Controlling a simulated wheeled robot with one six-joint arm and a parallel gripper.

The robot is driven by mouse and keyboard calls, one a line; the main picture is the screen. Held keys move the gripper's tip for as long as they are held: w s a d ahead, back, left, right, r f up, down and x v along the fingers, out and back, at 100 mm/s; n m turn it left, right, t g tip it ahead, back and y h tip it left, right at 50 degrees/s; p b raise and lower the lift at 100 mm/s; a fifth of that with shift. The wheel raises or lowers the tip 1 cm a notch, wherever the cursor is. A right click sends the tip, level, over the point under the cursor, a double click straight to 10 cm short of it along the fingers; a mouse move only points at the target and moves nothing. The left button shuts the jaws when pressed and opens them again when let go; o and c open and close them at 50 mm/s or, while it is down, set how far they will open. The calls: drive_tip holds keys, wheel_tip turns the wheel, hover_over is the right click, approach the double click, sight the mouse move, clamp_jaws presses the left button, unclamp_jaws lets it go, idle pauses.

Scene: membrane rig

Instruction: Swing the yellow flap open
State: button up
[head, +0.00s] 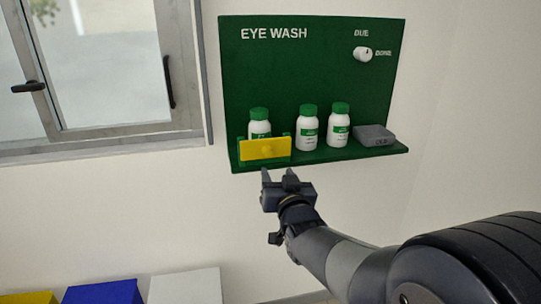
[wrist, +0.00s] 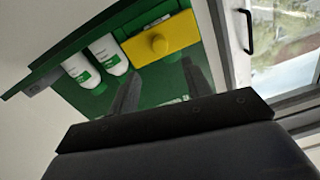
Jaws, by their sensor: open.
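The yellow flap (head: 250,151) stands upright at the left front of the green eye wash shelf, with a small round yellow knob (head: 267,150) on its face. It covers the lower part of a white bottle with a green cap (head: 260,124) behind it. In the wrist view the flap (wrist: 180,35) and its knob (wrist: 159,44) appear just beyond my fingers. My gripper (head: 278,174) is open and empty, just below the flap and the shelf's front edge in the head view. Its two fingers also show in the wrist view (wrist: 160,88). I see no contact with the flap.
Two more white bottles (head: 307,131) (head: 339,128) stand to the right, beside a grey box (head: 373,136) marked OLD. A white dial (head: 362,54) sits on the green board (head: 300,75). A window (head: 95,65) is at left. Coloured boxes (head: 103,291) stand below.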

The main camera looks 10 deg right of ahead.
sight(269, 155)
drive_tip(key=w+p, duration=0.2)
drive_tip(key=w, duration=0.7)
drive_tip(key=shift+w, duration=0.4)
clamp_jaws()
